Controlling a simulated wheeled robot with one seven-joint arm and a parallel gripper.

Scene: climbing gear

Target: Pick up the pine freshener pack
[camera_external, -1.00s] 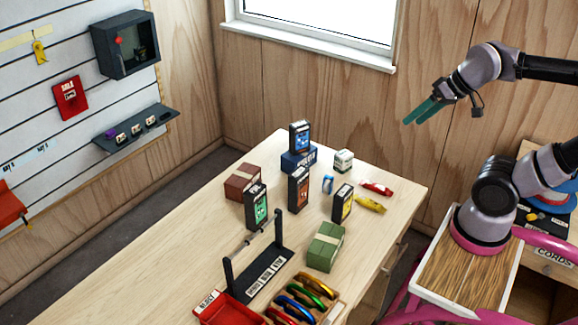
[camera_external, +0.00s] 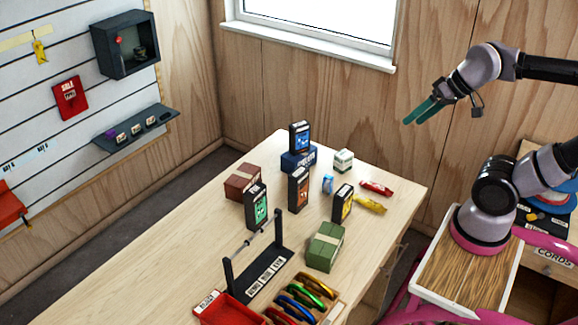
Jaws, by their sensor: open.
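The pack with a green front and dark sides (camera_external: 257,206) stands upright on the wooden table, left of the middle group; its green front fits the pine freshener pack, but its lettering is too small to read. Similar packs stand near it: an orange one (camera_external: 299,190), a yellow one (camera_external: 343,204) and a blue one (camera_external: 300,137) on top of a blue box. My gripper (camera_external: 414,120) is open and empty, its teal fingers pointing down and left. It is in the air at the upper right, well apart from the green pack.
A brown box (camera_external: 242,181) is close behind the green pack, and a black rack with a raised bar (camera_external: 259,275) is close in front. A green box (camera_external: 324,246), a red tray (camera_external: 226,312) and a carabiner tray (camera_external: 336,306) lie nearby. The table's left side is clear.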

